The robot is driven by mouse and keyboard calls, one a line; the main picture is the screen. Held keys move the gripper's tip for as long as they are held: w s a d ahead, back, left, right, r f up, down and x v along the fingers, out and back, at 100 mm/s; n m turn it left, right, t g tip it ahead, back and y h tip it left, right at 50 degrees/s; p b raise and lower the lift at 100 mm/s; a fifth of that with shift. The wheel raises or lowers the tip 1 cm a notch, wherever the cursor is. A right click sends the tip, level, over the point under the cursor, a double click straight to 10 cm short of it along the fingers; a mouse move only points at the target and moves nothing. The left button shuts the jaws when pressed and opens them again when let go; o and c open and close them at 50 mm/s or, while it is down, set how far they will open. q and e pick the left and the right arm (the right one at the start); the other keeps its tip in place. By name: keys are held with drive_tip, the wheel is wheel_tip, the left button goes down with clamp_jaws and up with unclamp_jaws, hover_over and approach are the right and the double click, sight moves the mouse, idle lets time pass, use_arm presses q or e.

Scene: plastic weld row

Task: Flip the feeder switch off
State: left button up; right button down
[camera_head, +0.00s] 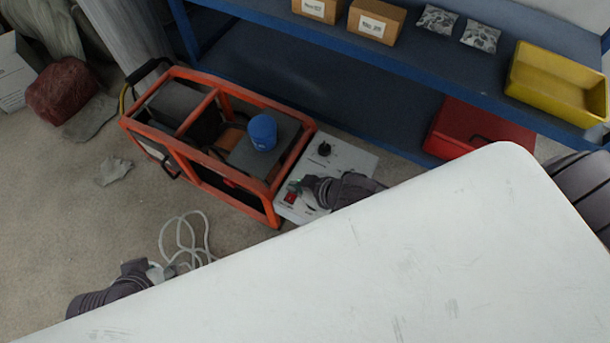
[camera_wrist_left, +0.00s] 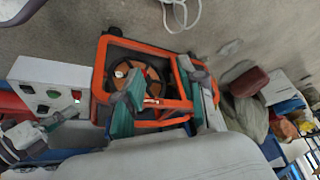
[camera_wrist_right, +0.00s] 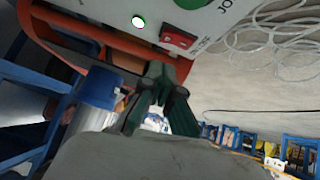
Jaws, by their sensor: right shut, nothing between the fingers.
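The feeder's white control box (camera_head: 350,160) stands beside the orange-framed machine. Its red switch (camera_head: 290,197) is on the near left corner of the panel. My right gripper (camera_head: 296,186) is shut and empty, with its tips close to the red switch. In the right wrist view the red switch (camera_wrist_right: 178,38) shows just beyond the shut fingertips (camera_wrist_right: 164,76). I cannot tell whether they touch or which way the switch is set.
The orange frame (camera_head: 192,173) carries a blue cup-like part (camera_head: 262,132). A white cable (camera_head: 186,238) lies coiled on the floor near my left gripper. A blue shelf (camera_head: 300,70) holds boxes, a yellow bin (camera_head: 556,84) and a red bin (camera_head: 470,130).

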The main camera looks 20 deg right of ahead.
sight(289, 193)
wheel_tip(289, 193, down, 3)
drive_tip(key=shift+d+r+b, duration=0.1)
drive_tip(key=shift+r+b, duration=0.1)
drive_tip(key=shift+b, duration=0.3)
use_arm(q)
drive_tip(key=w+d+r+t+h, duration=0.1)
drive_tip(key=w+d+r+t, duration=0.1)
drive_tip(key=w, duration=0.4)
drive_tip(key=shift+w+r+t, duration=0.15)
drive_tip(key=shift+r+t, duration=0.35)
drive_tip(key=shift+t, duration=0.4)
use_arm(e)
drive_tip(key=shift+f, duration=0.15)
drive_tip(key=shift+d, duration=0.1)
use_arm(q)
drive_tip(key=shift+s+a+f+g, duration=0.15)
drive_tip(key=shift+s+f+g, duration=0.15)
drive_tip(key=shift+s, duration=0.15)
drive_tip(key=shift+s+a+f+g, duration=0.1)
drive_tip(key=shift+s+f+g, duration=0.15)
drive_tip(key=shift+s, duration=0.2)
use_arm(e)
drive_tip(key=shift+f, duration=0.15)
